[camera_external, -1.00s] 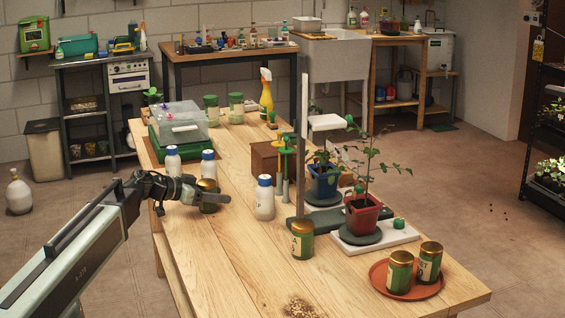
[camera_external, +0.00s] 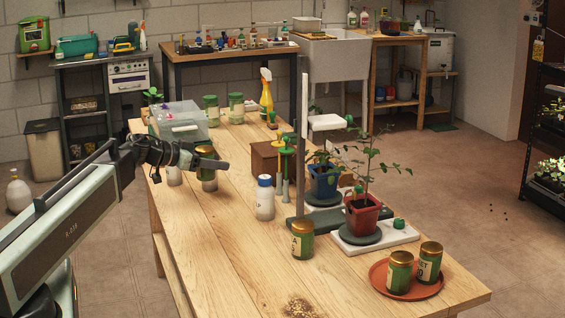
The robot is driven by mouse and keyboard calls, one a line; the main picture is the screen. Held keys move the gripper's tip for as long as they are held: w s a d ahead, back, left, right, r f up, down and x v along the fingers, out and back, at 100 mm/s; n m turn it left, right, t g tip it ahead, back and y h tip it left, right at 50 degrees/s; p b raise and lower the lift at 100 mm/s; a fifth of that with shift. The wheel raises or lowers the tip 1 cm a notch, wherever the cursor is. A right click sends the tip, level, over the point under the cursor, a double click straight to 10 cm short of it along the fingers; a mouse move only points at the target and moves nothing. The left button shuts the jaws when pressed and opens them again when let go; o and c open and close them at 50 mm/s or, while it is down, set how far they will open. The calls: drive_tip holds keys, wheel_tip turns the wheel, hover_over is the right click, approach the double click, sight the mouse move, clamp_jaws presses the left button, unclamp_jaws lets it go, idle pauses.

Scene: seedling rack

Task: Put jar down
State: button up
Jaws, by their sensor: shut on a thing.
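My gripper (camera_external: 214,166) is shut on a green jar with a gold lid (camera_external: 206,154) on the left side of the wooden table (camera_external: 235,225). The jar looks upright and held above the tabletop. A similar green jar (camera_external: 302,243) stands at the table's front middle. Two more, a left one (camera_external: 399,273) and a right one (camera_external: 429,264), stand on a round terracotta tray (camera_external: 378,284) at the front right.
A white bottle with a blue cap (camera_external: 265,199) stands right of my gripper. A tall stand (camera_external: 303,140), a blue pot (camera_external: 322,185) and a red pot (camera_external: 362,216) with plants are further right. A clear-lidded box (camera_external: 178,118) is behind. The table's front left is clear.

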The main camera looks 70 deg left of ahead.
drive_tip(key=shift+f, duration=0.1)
drive_tip(key=w+d+r+m+h+p, duration=0.15)
drive_tip(key=w+d, duration=0.25)
drive_tip(key=d, duration=0.4)
drive_tip(key=w+d+r+m+h+p, duration=0.1)
drive_tip(key=w+d+m+h, duration=0.15)
drive_tip(key=d, duration=0.55)
drive_tip(key=w+d+r+m+h+p, duration=0.1)
drive_tip(key=w+d+m+h+p, duration=0.2)
drive_tip(key=d, duration=0.5)
drive_tip(key=n+b, duration=0.1)
drive_tip(key=b, duration=1.4)
hover_over(378, 273)
drive_tip(key=w, duration=0.4)
drive_tip(key=f, duration=1.2)
drive_tip(key=shift+w+d+f, duration=0.1)
drive_tip(key=shift+d+f, duration=0.15)
drive_tip(key=shift+d, duration=0.1)
drive_tip(key=shift+r+p, duration=0.25)
drive_tip(key=shift+p, duration=0.2)
drive_tip(key=shift+f, duration=0.15)
drive_tip(key=o, duration=1.2)
drive_tip(key=shift+c, duration=0.2)
